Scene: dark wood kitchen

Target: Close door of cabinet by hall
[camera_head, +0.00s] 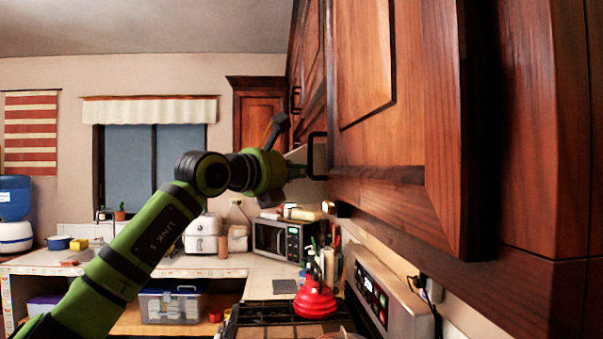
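The wooden cabinet door (425,95) with a raised panel is large and close on the right. It stands out from the cabinet front (540,120), with a dark strip beside its near edge; how far it is open is hard to tell. A black handle (317,155) is at its far lower corner. My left gripper (303,171) is at this handle, partly overlapping it in view; contact is not clear. Its fingers are small and dark, so their opening cannot be made out. My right gripper is out of view.
More upper cabinets (310,60) run along the right wall. Below are a stove (270,320) with its control panel (375,295), a red object (314,300) and a microwave (280,238). A counter with a sink (75,258) lies at the back left. The air at left is open.

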